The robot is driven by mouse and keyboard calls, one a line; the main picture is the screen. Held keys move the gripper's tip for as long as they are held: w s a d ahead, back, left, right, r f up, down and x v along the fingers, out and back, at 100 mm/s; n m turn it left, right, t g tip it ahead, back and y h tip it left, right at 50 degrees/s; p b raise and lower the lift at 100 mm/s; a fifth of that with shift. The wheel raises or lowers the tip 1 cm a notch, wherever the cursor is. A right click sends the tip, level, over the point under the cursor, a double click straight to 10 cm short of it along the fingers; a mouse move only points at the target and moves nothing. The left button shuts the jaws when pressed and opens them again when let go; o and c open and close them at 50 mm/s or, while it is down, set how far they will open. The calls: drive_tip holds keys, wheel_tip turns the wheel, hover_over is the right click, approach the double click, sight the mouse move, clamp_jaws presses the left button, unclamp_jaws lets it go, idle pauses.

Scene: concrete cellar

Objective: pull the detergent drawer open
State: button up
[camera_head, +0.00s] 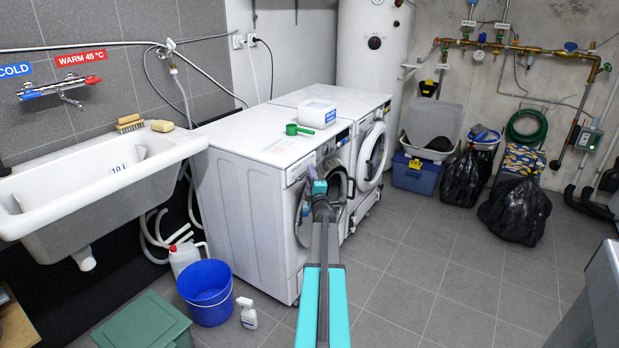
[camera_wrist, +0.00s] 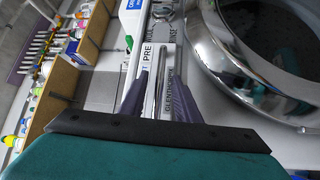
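The detergent drawer (camera_head: 297,171) is at the upper left of the front of the nearer white washing machine (camera_head: 245,195). It looks closed in the head view, though my gripper partly covers that area. In the wrist view, which is turned sideways, a slim pale bar on the drawer front (camera_wrist: 157,85) lies beside the "PRE" lettering. My gripper (camera_head: 313,177) is up against the machine's front. Its two dark purple fingers in the wrist view (camera_wrist: 155,80) stand on either side of the bar. They look apart, with narrow gaps; contact with the bar is not clear.
The machine's round chrome-rimmed door (camera_wrist: 230,75) is close beside my gripper. A second machine (camera_head: 371,155) stands behind. A green scoop (camera_head: 298,129) and white box (camera_head: 317,113) sit on top.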

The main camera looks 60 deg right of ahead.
idle(0.3)
clamp_jaws()
drive_tip(key=shift+w+a, duration=0.1)
drive_tip(key=shift+a, duration=0.05)
